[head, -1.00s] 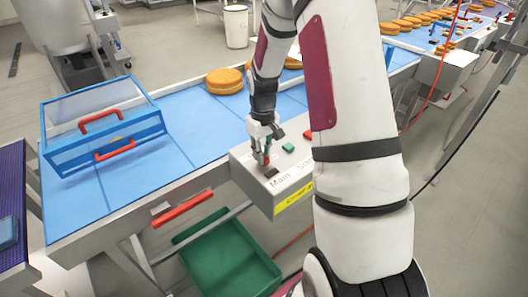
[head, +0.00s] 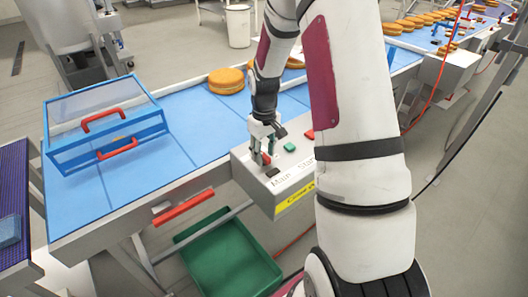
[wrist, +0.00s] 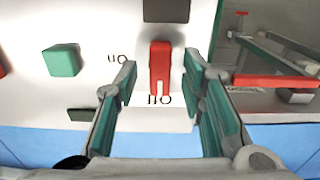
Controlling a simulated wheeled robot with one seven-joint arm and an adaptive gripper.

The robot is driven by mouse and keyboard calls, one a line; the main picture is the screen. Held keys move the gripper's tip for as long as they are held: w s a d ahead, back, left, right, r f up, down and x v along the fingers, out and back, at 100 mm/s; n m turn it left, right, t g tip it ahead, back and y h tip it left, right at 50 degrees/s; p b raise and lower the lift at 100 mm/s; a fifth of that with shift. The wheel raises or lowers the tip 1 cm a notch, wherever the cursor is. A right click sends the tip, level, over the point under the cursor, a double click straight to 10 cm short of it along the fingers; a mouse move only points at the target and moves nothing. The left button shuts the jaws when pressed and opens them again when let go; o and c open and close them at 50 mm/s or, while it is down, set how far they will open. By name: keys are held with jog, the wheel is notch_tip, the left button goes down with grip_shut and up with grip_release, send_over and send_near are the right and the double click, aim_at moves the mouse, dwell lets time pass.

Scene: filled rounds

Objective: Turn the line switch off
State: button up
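The line switch is a red lever (wrist: 160,67) on the pale top of the control box (head: 305,176). In the wrist view the lever stands between my fingers, with upside-down "On" print to its left and "Off" print at its lower end. My gripper (wrist: 160,84) is open, with a finger on each side of the lever and a visible gap to both. In the head view my gripper (head: 263,157) is low over the box's near left part. The fingers partly hide the lever there, and I cannot tell its exact tilt.
A green button (head: 290,147) and a red button (head: 309,135) sit on the same box. A blue-framed guard (head: 106,125) with red handles stands on the blue conveyor (head: 190,122). Cakes (head: 226,81) lie behind. A green crate (head: 228,256) is below.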

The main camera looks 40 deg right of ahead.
aim_at(264, 155)
notch_tip(264, 155, up, 12)
dwell(0.6)
dwell(0.4)
jog(key=s+a+r+t, duration=0.1)
jog(key=s+a+r, duration=0.3)
jog(key=a+r, duration=0.15)
jog(key=s+a+r+t, duration=0.1)
jog(key=s+a+r, duration=0.35)
jog(key=r, duration=0.25)
jog(key=s+a+r+t, duration=0.3)
jog(key=s+a, duration=0.5)
jog(key=s, duration=0.5)
jog(key=shift+r+m+t, duration=0.3)
jog(key=shift+r, duration=0.4)
